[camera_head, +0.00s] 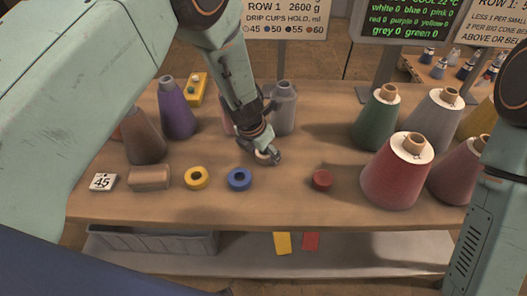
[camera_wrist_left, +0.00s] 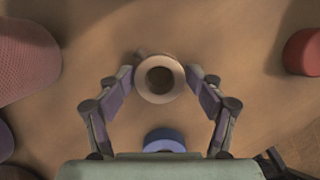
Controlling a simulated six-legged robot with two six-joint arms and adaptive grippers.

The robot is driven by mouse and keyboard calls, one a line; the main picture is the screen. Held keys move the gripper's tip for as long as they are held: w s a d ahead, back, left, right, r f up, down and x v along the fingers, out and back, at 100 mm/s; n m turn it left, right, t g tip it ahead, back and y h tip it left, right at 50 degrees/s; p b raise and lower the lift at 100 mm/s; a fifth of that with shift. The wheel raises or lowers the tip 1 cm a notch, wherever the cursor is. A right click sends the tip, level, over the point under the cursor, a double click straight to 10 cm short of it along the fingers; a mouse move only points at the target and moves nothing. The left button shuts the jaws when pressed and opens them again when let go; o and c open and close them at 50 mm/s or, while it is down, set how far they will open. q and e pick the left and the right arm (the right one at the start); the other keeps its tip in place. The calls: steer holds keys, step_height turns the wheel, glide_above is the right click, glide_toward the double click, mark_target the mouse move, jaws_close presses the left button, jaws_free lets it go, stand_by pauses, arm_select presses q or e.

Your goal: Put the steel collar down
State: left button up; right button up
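The steel collar (camera_wrist_left: 142,86) shows in the left wrist view as a pale ring with a dark hole, between the two fingers, which touch it on both sides. In the head view my left gripper (camera_head: 266,156) is pointing down over the middle of the wooden table (camera_head: 290,208), shut on the collar. The collar's pale rim (camera_head: 264,153) is partly hidden by the fingers there. I cannot tell whether it touches the table. My right gripper is out of view; only part of my right arm shows at the right.
A blue ring (camera_head: 239,179) and a yellow ring (camera_head: 196,178) lie left of the gripper, a red disc (camera_head: 321,180) to its right. A grey cone (camera_head: 285,112) stands close behind. A big red cone (camera_head: 396,176) stands right. Bare table lies between blue ring and red disc.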

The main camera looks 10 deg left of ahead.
arm_select(q)
steer(key=shift+w, duration=0.1)
steer(key=shift+r, duration=0.1)
steer(key=shift+r, duration=0.25)
steer(key=p+v, duration=0.2)
steer(key=v, duration=1)
steer(key=shift+r, duration=0.3)
